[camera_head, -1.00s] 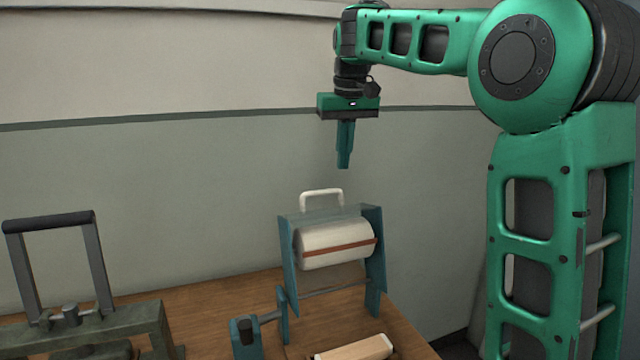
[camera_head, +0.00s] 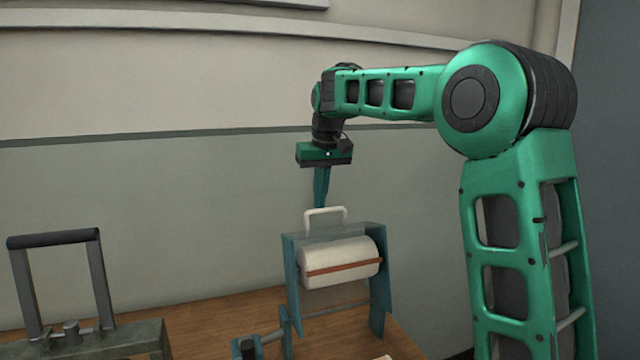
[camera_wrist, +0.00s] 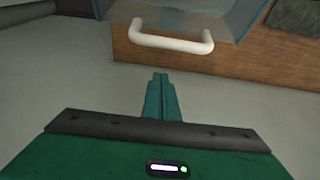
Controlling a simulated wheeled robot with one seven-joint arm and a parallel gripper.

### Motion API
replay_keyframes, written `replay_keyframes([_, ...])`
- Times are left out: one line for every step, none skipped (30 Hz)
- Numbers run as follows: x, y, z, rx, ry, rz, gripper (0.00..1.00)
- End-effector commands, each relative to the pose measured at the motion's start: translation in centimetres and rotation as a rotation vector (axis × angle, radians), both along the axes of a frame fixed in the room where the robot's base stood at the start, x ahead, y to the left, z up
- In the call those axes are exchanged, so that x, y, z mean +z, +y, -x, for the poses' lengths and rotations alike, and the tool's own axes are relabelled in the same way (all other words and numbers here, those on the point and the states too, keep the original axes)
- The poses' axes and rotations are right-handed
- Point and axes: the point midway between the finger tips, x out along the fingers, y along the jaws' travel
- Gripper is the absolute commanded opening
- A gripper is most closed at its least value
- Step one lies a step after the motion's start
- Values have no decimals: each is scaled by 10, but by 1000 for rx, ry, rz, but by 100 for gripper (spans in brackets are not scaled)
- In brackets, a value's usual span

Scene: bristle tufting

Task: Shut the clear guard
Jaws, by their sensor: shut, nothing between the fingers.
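The clear guard (camera_head: 358,230) is a see-through panel at the top of a teal frame (camera_head: 293,285). Its white loop handle (camera_head: 325,210) stands up above the frame, and how far the guard is tilted is hard to tell. A white roll (camera_head: 340,255) with a reddish band sits in the frame. My gripper (camera_head: 321,205) is shut and empty, pointing down, with its tips at the handle's top in the head view. In the wrist view the handle (camera_wrist: 170,40) and guard (camera_wrist: 185,14) lie beyond the fingertips (camera_wrist: 160,76), with a gap between.
The frame stands on a wooden table (camera_head: 215,312). At the left is a grey-green fixture (camera_head: 130,340) with a tall, dark-topped bar handle (camera_head: 55,238). A teal bracket with a rod (camera_head: 268,338) is in front of the frame. A plain wall stands behind.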

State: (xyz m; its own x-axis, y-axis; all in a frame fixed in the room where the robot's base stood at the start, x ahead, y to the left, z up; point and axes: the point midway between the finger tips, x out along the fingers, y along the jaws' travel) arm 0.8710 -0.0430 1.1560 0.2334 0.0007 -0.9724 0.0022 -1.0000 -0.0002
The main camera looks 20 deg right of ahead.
Motion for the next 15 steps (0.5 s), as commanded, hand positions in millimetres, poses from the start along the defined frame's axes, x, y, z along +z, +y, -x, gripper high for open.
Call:
replay_keyframes([5, -1, 10, 0, -4, 1, 0])
replay_keyframes([6, -1, 14, -1, -4, 1, 0])
replay_keyframes([6, -1, 19, -1, -3, 2, 0])
replay_keyframes([6, -1, 22, -1, -4, 2, 0])
replay_keyframes([7, -1, 25, 0, -4, 1, 0])
replay_keyframes([6, 0, 28, 0, -3, 1, 0])
replay_keyframes([6, 0, 31, 0, -3, 1, 0])
replay_keyframes([7, 0, 32, 0, -3, 1, 0])
replay_keyframes([7, 0, 35, 0, -3, 1, 0])
replay_keyframes([7, 0, 36, 0, -3, 1, 0])
replay_keyframes([7, 0, 37, 0, -3, 1, 0])
replay_keyframes([7, 0, 38, 0, -3, 1, 0])
replay_keyframes([7, 0, 38, 0, -3, 1, 0])
replay_keyframes([7, 0, 39, 0, -3, 1, 0])
replay_keyframes([7, 0, 39, 1, -2, 1, 0])
